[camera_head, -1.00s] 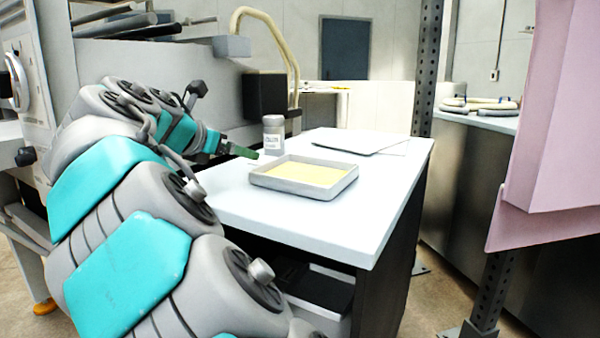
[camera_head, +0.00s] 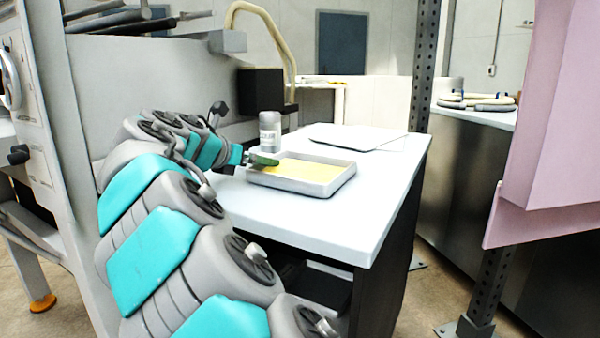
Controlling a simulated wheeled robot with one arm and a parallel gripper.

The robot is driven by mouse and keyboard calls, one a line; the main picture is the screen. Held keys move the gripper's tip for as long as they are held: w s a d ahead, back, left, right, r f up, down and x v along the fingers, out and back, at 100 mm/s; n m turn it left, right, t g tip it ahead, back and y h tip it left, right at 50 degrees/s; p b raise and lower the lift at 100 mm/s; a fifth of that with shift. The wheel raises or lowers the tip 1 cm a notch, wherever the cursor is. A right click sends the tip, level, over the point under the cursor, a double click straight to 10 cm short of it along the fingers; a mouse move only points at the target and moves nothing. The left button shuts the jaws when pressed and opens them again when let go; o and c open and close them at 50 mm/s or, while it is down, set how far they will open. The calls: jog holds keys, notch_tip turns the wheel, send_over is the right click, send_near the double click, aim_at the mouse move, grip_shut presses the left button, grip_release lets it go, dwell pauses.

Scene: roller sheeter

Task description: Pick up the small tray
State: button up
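The small tray (camera_head: 318,189) is a shallow grey-white rectangular pan with a yellow layer inside. It lies flat on the white table (camera_head: 330,227), left of the table's right edge. My gripper (camera_head: 264,160) has green fingers and is at the tray's left back corner, overlapping the rim in the picture. I cannot tell whether it touches the rim or is above it. The gap between the fingers does not show at this angle. My arm covers the table's left part.
A grey labelled jar (camera_head: 270,132) stands just behind my gripper and the tray. A flat sheet (camera_head: 350,137) lies at the table's back. A pink panel (camera_head: 550,130) hangs at the right, beside a perforated post (camera_head: 424,70). The table's front is clear.

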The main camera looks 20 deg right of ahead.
jog(key=shift+c, duration=0.4)
grip_shut()
jog(key=shift+r, duration=0.1)
dwell(0.4)
